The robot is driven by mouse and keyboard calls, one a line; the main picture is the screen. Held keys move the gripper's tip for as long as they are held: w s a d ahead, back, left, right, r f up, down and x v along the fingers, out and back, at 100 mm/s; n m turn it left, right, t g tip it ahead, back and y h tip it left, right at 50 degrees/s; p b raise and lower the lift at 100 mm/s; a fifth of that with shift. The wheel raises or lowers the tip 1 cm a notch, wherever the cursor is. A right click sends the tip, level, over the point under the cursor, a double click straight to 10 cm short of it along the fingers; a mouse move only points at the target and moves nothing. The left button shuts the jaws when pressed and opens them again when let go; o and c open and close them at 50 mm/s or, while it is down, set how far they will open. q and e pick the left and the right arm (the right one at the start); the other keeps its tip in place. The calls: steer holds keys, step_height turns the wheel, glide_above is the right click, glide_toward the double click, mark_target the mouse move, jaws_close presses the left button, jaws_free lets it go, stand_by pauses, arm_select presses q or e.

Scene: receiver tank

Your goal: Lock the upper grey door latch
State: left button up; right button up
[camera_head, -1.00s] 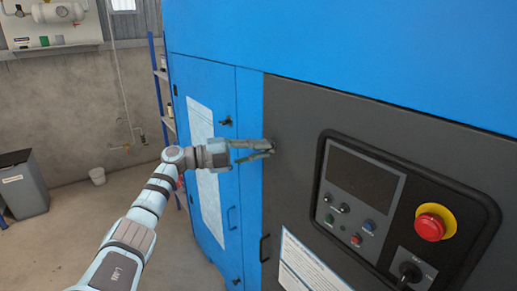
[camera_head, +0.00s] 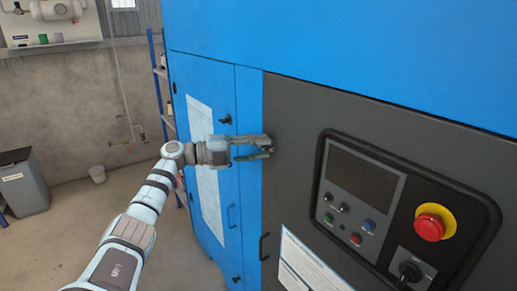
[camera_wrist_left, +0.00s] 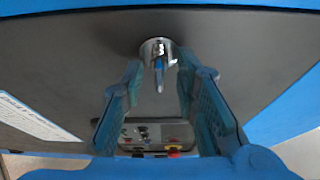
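The upper grey door latch (camera_wrist_left: 158,55) shows in the left wrist view as a round silver fitting with a narrow bluish lever that points down in that picture. It sits on the dark grey door (camera_head: 300,120), near the door's left edge in the head view, where my fingertips mostly hide it. My left gripper (camera_head: 268,147) is open at the latch. In the left wrist view its two fingers (camera_wrist_left: 158,80) stand on either side of the lever, with a visible gap to each. My right gripper is not in view.
A control panel (camera_head: 360,180) with a red emergency button (camera_head: 430,226) is on the grey door to the right. A dark door handle (camera_head: 263,247) is below the gripper. A blue door (camera_head: 205,90) with a small black latch (camera_head: 226,120) is to the left.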

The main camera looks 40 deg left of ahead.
arm_select(q)
steer(key=v, duration=1.2)
